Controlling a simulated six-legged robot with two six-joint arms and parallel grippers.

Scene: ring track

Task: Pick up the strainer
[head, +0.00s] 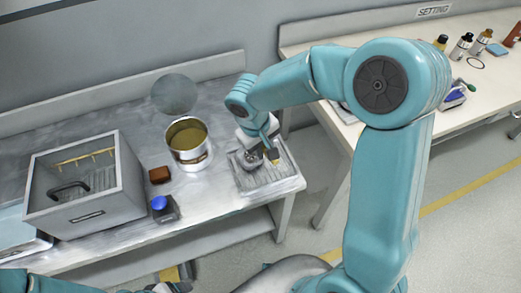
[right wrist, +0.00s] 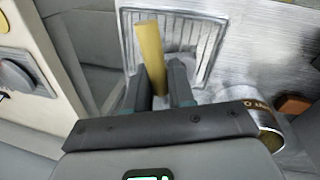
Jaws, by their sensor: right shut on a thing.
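The strainer shows in the right wrist view as a yellow handle (right wrist: 151,50) standing up between the fingers, with a pale rounded part behind it. In the head view its grey rounded part (head: 252,161) is beside my gripper, over a ribbed metal drainer tray (head: 287,184). My right gripper (head: 270,157) is shut on the strainer; its two dark fingers also show in the right wrist view (right wrist: 166,88). I cannot tell whether the strainer touches the tray. My left arm is only partly in view at the bottom left, and its fingers cannot be made out.
An open can of yellowish liquid (head: 187,145) stands left of the tray. A brown block (head: 159,174), a blue-topped item (head: 160,204) and a grey open-topped box (head: 85,216) are farther left. A second bench (head: 400,65) with bottles stands at right.

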